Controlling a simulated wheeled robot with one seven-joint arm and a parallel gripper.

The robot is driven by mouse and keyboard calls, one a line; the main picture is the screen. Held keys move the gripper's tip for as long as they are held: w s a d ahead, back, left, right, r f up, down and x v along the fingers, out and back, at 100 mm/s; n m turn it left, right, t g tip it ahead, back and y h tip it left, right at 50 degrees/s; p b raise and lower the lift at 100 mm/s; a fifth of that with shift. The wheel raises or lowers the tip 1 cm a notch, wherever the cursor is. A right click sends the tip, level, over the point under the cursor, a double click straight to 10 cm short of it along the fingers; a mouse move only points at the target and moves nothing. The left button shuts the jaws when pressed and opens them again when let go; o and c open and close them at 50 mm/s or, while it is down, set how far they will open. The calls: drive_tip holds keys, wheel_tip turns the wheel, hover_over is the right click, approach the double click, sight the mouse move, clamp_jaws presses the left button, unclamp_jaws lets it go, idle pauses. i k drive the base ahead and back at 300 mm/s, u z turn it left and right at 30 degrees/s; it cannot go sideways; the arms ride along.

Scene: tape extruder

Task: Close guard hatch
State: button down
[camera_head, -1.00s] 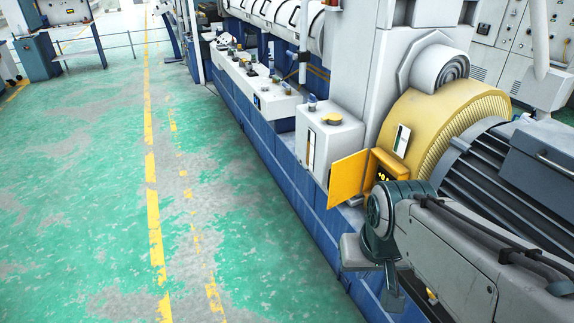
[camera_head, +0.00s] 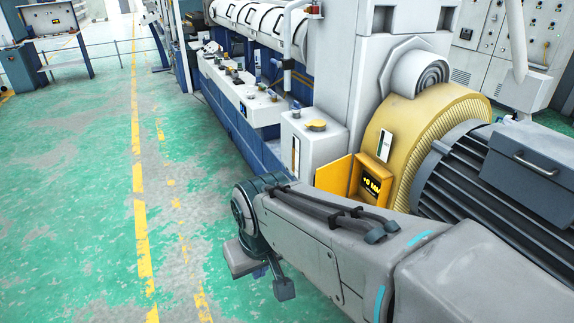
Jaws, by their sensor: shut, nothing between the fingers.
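The guard hatch (camera_head: 335,177) is a flat yellow panel. It stands swung open to the left of its yellow box (camera_head: 371,184), at the foot of the yellow ribbed guard. My arm crosses in front, hiding the lower parts of the hatch and box. My gripper (camera_head: 283,290) hangs at the arm's end, below the wrist, over the floor side. It is shut and empty, left of and apart from the hatch. Its fingertips are small and hard to make out.
The yellow ribbed guard (camera_head: 432,125) and a grey finned motor (camera_head: 462,180) stand behind and right of the box. A white machine housing (camera_head: 312,140) is to the left. Open green floor (camera_head: 80,230) lies left, with yellow lines.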

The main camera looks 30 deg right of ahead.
sight(332, 177)
drive_tip(key=z, duration=0.05)
drive_tip(key=i, duration=2.55)
drive_tip(key=z, duration=2.15)
drive_tip(key=k, duration=0.8)
drive_tip(key=z, duration=0.9)
drive_tip(key=i, duration=0.15)
drive_tip(key=u, duration=0.05)
